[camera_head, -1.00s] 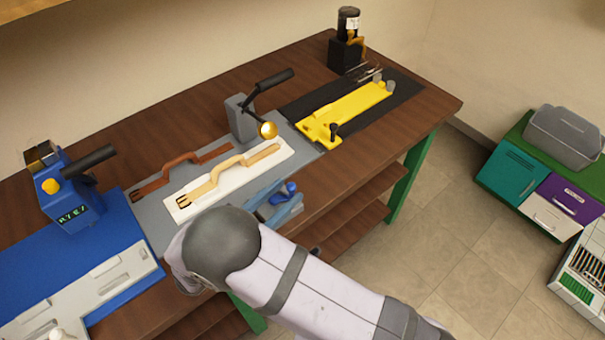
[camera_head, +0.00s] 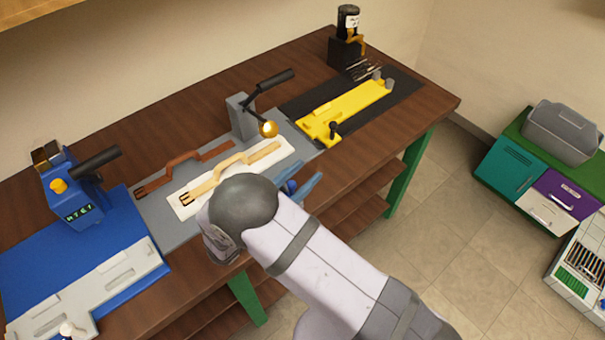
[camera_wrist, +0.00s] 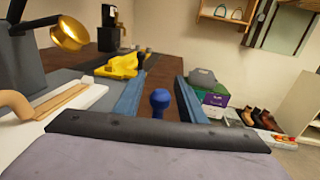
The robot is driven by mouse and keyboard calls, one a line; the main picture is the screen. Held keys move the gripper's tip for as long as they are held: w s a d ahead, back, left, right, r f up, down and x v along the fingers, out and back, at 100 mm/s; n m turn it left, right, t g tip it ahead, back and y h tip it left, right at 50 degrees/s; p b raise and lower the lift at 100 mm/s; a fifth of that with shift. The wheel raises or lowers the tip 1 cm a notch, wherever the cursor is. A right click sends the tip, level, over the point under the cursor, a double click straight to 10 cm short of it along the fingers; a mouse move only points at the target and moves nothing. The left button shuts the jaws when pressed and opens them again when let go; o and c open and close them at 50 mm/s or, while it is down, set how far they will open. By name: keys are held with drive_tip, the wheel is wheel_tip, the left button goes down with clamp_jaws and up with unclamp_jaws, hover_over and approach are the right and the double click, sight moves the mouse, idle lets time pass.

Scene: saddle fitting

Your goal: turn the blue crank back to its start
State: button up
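The blue crank shows as a round blue knob (camera_wrist: 160,98) in the wrist view, at the front side of the bench. In the head view the knob (camera_head: 290,187) is mostly hidden behind my arm and a blue finger. My gripper (camera_wrist: 157,85) has two blue fingers spread apart, one on each side of the knob. Gaps show between the knob and both fingers, so it is open and not clamped on it. The crank's arm and pivot are hidden.
A white board (camera_head: 183,209) with a tan strap piece lies behind the crank, with a lamp (camera_head: 268,128) over it. A yellow fixture (camera_head: 350,108) stands right, a blue machine (camera_head: 75,205) left. Bare wood (camera_head: 385,142) lies at the right front.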

clamp_jaws()
drive_tip(key=shift+s, duration=0.1)
drive_tip(key=m+g+h+b, duration=0.1)
drive_tip(key=s+m+g+h+b, duration=0.1)
drive_tip(key=g+h, duration=0.1)
drive_tip(key=s+m+g+h+b, duration=0.1)
drive_tip(key=m, duration=0.1)
drive_tip(key=shift+s+d+f+g+b, duration=0.15)
drive_tip(key=shift+d+f+g+b, duration=0.05)
drive_tip(key=shift+d+g+b, duration=0.2)
drive_tip(key=shift+s+d+r+m+g+h, duration=0.1)
drive_tip(key=shift+s+m+g+h, duration=0.35)
drive_tip(key=shift+m+g+h, duration=0.3)
drive_tip(key=shift+s+r+m+g+h, duration=0.1)
drive_tip(key=shift+s+m+g+h, duration=0.25)
drive_tip(key=shift+m+g, duration=0.35)
drive_tip(key=shift+s+r+m+g+h, duration=0.1)
drive_tip(key=shift+s+m+g+h, duration=0.25)
drive_tip(key=shift+g, duration=0.6)
drive_tip(key=shift+o, duration=0.6)
unclamp_jaws()
